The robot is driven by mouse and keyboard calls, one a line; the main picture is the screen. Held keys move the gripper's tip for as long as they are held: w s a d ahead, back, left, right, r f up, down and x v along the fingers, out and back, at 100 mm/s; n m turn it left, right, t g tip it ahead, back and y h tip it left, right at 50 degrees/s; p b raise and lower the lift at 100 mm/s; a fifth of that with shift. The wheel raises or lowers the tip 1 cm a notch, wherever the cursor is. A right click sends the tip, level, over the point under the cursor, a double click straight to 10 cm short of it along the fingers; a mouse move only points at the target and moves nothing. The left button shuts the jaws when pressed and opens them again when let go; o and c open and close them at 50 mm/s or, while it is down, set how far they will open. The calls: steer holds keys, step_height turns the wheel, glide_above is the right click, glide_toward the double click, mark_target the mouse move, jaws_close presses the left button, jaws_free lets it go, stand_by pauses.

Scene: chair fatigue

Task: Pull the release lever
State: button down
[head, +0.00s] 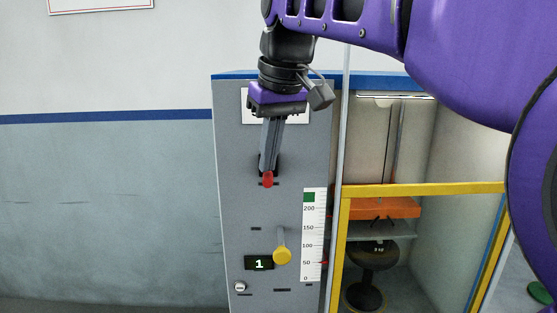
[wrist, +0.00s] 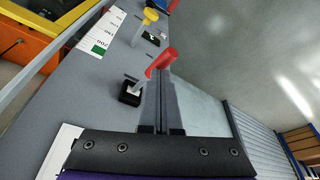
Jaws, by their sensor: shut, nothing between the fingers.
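A lever with a red handle (head: 268,180) sticks out of a slot in the grey machine panel (head: 240,170). In the wrist view its red handle (wrist: 163,60) lies across my fingertips, with a pale stem running to a black slot. My gripper (head: 268,170) is shut and empty, pointing down the panel, its tips right at the red handle. I cannot tell whether they touch it. In the wrist view my gripper (wrist: 161,85) has its two fingers together. A second lever with a yellow knob (head: 282,256) sits lower on the panel. No readable label shows which is the release lever.
A black display (head: 258,263) reads 1, beside a white scale (head: 313,235). To the right, a yellow-framed bay (head: 425,189) holds an orange plate (head: 375,207) above a dark stool (head: 374,265). The floor and wall left of the panel are clear.

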steer(key=p+v, duration=0.2)
steer(key=v, duration=0.1)
steer(key=p+v, duration=0.1)
steer(key=shift+a+r, duration=0.25)
steer(key=shift+a, duration=0.1)
steer(key=shift+v, duration=1.1)
steer(key=shift+a, duration=0.15)
steer(key=shift+f, duration=0.1)
